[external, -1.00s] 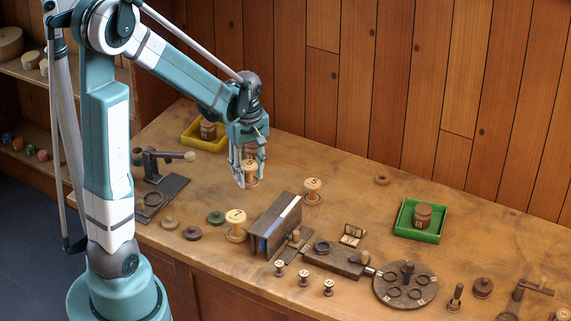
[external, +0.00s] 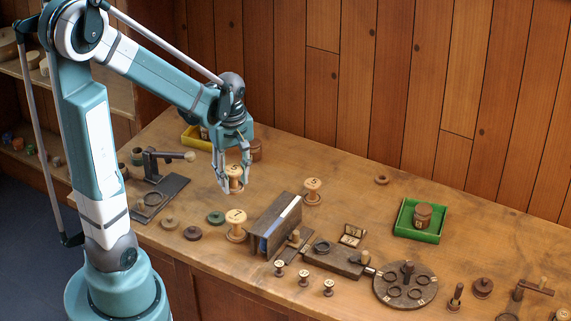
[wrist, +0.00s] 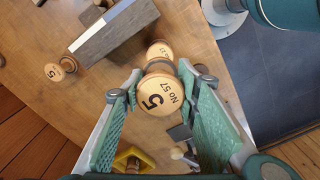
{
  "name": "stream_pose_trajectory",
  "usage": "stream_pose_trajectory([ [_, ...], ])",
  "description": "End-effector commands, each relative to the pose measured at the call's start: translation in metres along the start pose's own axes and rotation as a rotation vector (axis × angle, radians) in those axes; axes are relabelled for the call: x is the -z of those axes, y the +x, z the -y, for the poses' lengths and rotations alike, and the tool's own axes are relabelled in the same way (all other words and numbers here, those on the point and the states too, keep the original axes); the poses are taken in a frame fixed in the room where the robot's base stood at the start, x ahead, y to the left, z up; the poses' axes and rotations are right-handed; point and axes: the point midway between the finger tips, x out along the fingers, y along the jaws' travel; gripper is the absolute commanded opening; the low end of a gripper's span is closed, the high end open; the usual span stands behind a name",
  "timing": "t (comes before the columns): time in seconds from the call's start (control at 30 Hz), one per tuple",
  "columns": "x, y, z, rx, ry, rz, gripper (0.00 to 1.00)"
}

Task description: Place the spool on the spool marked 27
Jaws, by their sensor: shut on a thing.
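My gripper (external: 231,181) is shut on a pale turned spool (wrist: 161,93), whose end faces the wrist camera and reads "5" and "No 57". In the external view the held spool (external: 235,172) is between the fingers, upright and above the bench. The other pale spool (external: 236,226), with a large digit on its top, stands on the bench, lower in the picture than my gripper. In the wrist view this spool (wrist: 160,50) shows just beyond the held one; its label seems to read "No 27", partly hidden. The two spools look apart in the external view.
A wooden angled block (external: 275,225) stands right of the standing spool. Another pale spool (external: 313,190) marked 5 is behind it. Low discs (external: 192,233) lie to the left. A yellow tray (external: 192,139) and a green tray (external: 418,234) stand farther off.

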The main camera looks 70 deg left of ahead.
Motion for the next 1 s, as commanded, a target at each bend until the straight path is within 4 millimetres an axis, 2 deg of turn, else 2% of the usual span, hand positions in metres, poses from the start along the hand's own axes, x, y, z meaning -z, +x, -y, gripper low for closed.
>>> stream_pose_trajectory([
  [0.27,0.000,0.009,0.000,0.000,0.000,0.000,0.19],
  [0.7,0.000,0.052,-0.001,0.000,0.000,0.000,0.19],
  [1.0,0.000,0.059,0.000,0.000,0.000,0.000,0.19],
])
